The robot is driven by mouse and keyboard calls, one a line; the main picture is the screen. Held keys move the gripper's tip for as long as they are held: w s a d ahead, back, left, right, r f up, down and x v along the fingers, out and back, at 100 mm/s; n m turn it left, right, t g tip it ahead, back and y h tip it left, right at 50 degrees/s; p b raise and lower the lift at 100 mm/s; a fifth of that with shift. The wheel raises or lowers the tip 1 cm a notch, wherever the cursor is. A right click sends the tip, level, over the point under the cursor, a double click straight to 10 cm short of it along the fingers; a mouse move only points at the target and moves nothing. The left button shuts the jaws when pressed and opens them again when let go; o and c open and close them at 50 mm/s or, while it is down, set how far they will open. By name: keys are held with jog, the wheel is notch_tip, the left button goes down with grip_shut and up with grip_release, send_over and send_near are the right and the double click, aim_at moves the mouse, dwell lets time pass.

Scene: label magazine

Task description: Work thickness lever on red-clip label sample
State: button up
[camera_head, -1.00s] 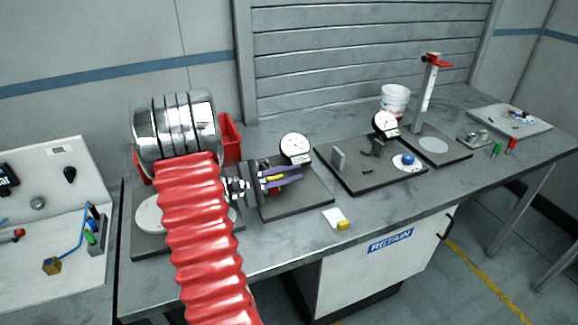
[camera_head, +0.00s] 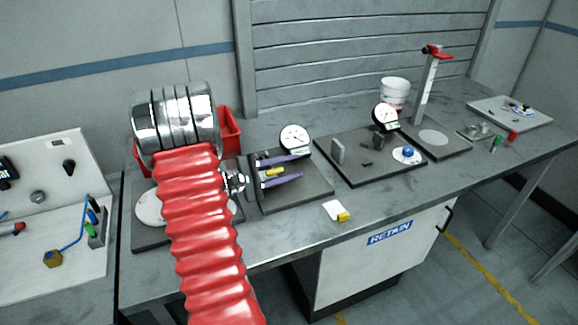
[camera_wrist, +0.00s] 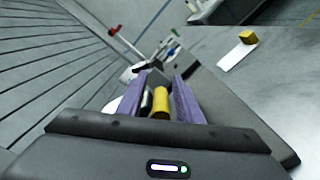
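My gripper (camera_head: 302,167) has two purple fingers and reaches over the dark base plate (camera_head: 300,197) of the left dial gauge (camera_head: 295,138). The fingers stand apart. A yellow cylindrical grip (camera_head: 275,171), which looks like the thickness lever's handle, lies between them. In the wrist view the yellow grip (camera_wrist: 160,102) sits nearer the right finger, with a gap to the left one. My gripper (camera_wrist: 158,80) also shows there with a dark block beyond the grip. I cannot make out a red-clip label sample; the gauge's jaw area is partly hidden by my fingers.
A white label with a yellow clip (camera_head: 335,211) lies on the bench front. A second dial gauge (camera_head: 386,117) stands on a dark plate to the right, with a blue-topped piece (camera_head: 408,152). A red bin (camera_head: 229,130) is behind my arm.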

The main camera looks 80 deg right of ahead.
jog(key=shift+r, duration=0.1)
jog(key=shift+r, duration=0.2)
notch_tip(320, 180, up, 9)
jog(key=shift+r, duration=0.15)
dwell(0.3)
